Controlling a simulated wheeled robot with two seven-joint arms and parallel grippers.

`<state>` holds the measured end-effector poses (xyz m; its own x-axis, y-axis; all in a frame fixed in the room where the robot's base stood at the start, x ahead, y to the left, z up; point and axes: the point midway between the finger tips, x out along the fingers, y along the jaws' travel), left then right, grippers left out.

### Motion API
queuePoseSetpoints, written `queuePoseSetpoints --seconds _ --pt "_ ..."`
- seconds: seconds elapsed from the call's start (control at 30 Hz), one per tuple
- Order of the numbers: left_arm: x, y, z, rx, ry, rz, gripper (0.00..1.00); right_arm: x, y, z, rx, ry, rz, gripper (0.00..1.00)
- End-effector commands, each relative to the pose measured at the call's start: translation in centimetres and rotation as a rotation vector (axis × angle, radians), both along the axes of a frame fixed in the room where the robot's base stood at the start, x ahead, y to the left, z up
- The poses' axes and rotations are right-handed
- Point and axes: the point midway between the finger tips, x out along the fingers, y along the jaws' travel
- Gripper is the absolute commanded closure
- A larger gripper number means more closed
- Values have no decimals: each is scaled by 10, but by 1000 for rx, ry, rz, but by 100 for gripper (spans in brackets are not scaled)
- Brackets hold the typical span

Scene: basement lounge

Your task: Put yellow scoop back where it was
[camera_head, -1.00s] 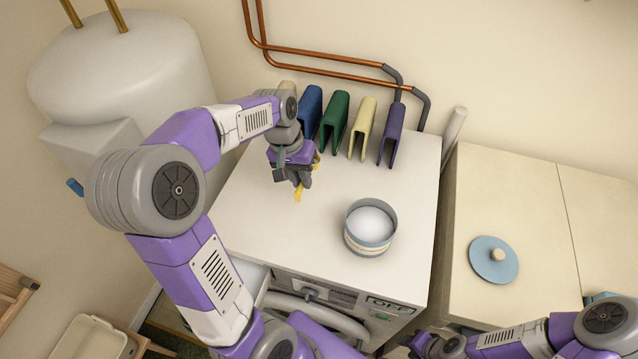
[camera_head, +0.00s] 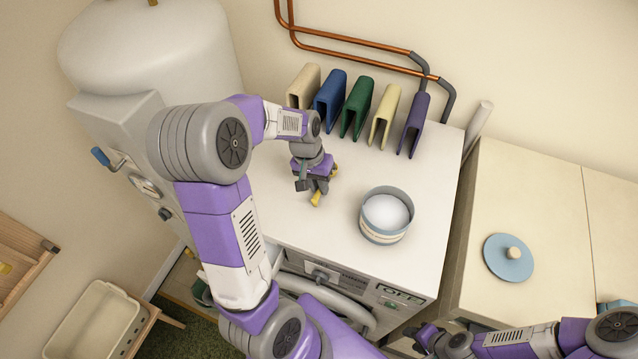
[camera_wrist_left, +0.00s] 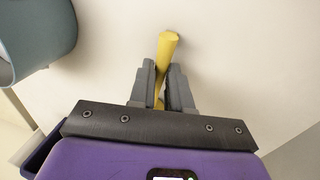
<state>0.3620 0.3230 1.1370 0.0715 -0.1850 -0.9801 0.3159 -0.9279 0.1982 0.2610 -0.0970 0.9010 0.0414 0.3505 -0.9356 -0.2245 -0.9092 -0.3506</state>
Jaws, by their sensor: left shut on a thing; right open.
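My left gripper (camera_head: 319,190) is over the left part of the white washing machine top (camera_head: 320,228). It is shut on the yellow scoop (camera_head: 316,198), of which only small yellow parts show in the head view. In the left wrist view the scoop's yellow handle (camera_wrist_left: 167,47) sticks out between the two grey fingers (camera_wrist_left: 161,90); the rest is hidden. I cannot tell whether the scoop touches the surface. The round blue-grey tub (camera_head: 385,232) of white powder stands open to the right of the gripper. My right gripper (camera_head: 426,341) is open at the bottom edge, partly cut off.
Several upright folded holders, beige (camera_head: 303,84), blue (camera_head: 329,98), green (camera_head: 357,106), cream (camera_head: 383,115) and purple (camera_head: 412,124), stand in a row at the back. A blue lid (camera_head: 507,260) lies on the cream cabinet (camera_head: 560,220) at right. Clear surface lies between row and tub.

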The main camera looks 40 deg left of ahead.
Motion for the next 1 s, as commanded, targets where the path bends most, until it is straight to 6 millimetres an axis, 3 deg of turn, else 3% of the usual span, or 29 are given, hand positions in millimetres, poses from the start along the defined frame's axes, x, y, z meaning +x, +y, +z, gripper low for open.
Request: queuePoseSetpoints --seconds 0.07,0.1,0.27,0.67,1.0 --pt "0 0 -4 0 0 0 100 0 0 -3 0 0 0 60" --pt "0 0 -4 0 0 0 79 0 0 -3 0 0 0 60" --pt "0 0 -3 0 0 0 57 0 0 -2 0 0 0 60" --pt "1 1 7 1 -4 1 57 0 0 1 0 0 0 60" --pt "-4 14 75 2 -6 1 57 0 0 1 0 0 0 60"
